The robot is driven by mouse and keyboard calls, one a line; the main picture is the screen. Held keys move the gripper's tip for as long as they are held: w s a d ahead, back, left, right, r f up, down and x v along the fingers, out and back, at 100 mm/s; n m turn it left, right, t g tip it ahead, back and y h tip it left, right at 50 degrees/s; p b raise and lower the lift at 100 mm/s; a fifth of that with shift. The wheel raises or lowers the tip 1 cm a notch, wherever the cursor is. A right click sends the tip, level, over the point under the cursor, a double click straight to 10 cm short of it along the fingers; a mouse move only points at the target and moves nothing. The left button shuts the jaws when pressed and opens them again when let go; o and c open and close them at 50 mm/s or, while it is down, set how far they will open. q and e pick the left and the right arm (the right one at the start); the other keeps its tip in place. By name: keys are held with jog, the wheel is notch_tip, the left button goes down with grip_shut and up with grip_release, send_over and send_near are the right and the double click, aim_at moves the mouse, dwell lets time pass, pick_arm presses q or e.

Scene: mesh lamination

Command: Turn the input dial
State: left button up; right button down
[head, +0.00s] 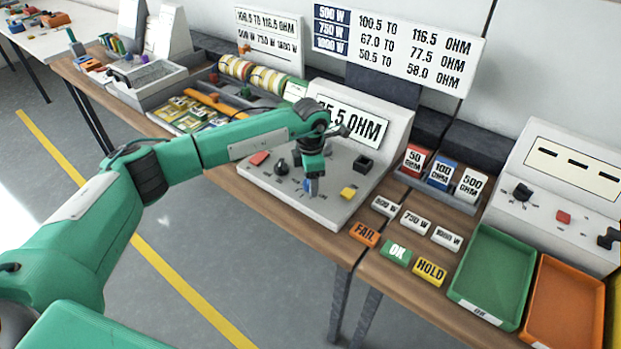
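A light grey meter console (326,212) with a slanted display (352,122) reading partly hidden "5.5 OHM" stands on the bench in the middle. On its top face is a black knob (281,165), left of my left gripper. My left gripper (312,190) points down over the middle of the console's top face. A small blue part shows at its tip; I cannot tell whether it belongs to the gripper or the console. Whether the fingers are open or shut is too small to tell. My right gripper is out of view.
The console also has a red button (259,158), a yellow button (348,193) and a black socket (363,163). A green tray (529,262) and another device with a black dial (523,191) stand farther right.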

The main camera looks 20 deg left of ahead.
pick_arm(q)
jog(key=shift+r, duration=0.35)
notch_tip(320, 180, up, 13)
jog(key=b, duration=0.3)
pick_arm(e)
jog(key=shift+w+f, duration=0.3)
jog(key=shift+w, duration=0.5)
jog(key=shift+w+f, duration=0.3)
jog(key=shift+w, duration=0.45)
